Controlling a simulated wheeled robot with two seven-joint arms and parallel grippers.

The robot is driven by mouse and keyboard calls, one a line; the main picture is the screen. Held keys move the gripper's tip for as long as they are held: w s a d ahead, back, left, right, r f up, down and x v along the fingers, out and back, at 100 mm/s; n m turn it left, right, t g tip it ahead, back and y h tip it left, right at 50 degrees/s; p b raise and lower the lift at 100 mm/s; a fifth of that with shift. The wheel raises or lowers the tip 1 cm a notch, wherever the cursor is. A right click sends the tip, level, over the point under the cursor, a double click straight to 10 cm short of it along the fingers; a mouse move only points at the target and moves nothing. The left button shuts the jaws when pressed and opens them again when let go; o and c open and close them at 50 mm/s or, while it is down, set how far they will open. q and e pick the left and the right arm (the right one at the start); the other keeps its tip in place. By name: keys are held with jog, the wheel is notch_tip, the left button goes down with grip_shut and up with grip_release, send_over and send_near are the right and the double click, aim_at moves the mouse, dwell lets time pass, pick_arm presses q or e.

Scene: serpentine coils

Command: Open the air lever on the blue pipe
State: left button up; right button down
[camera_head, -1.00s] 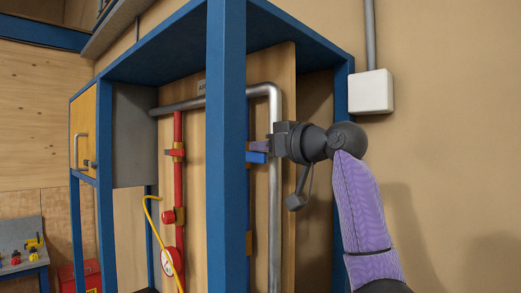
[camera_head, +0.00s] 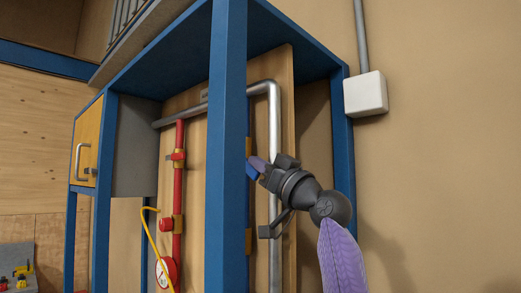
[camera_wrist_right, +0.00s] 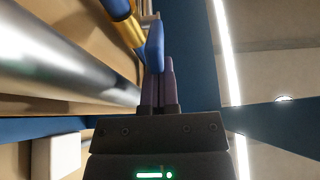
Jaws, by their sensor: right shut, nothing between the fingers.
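The blue pipe runs upright, mostly hidden behind the blue frame post in the head view; a short stretch with a brass fitting shows in the right wrist view (camera_wrist_right: 113,8). The blue air lever (camera_head: 252,171) sticks out from behind the post and looks tilted. In the right wrist view the lever (camera_wrist_right: 155,45) lies right along the fingertips. My right gripper (camera_head: 259,165) is shut with nothing between its purple fingers, beside the lever; whether they touch is hard to tell. My left gripper is not in view.
A thick grey pipe (camera_head: 275,130) stands upright just behind my right gripper. The blue post (camera_head: 226,150) blocks part of the view. A red pipe (camera_head: 179,190) with a gauge and yellow hose is further left. A white box (camera_head: 366,93) hangs on the wall at right.

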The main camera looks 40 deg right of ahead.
jog(key=shift+w+f+t, duration=0.25)
jog(key=shift+f+t, duration=0.25)
jog(key=shift+f, duration=0.15)
jog(key=shift+w+f+b, duration=0.4)
jog(key=shift+b, duration=0.05)
jog(key=shift+w+a+f, duration=0.15)
jog(key=shift+w+f, duration=0.9)
jog(key=shift+w, duration=0.05)
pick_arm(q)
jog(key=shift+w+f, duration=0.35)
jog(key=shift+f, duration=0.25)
pick_arm(e)
jog(key=shift+w+a+f, duration=0.1)
jog(key=shift+w+f, duration=0.3)
jog(key=shift+w, duration=0.35)
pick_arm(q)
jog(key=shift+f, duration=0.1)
pick_arm(e)
jog(key=shift+f, duration=0.15)
pick_arm(q)
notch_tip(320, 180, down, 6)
jog(key=b, duration=0.6)
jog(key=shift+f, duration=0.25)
pick_arm(e)
send_near(247, 186)
jog(key=a, duration=0.1)
jog(key=s+a, duration=0.2)
jog(key=shift+f, duration=0.3)
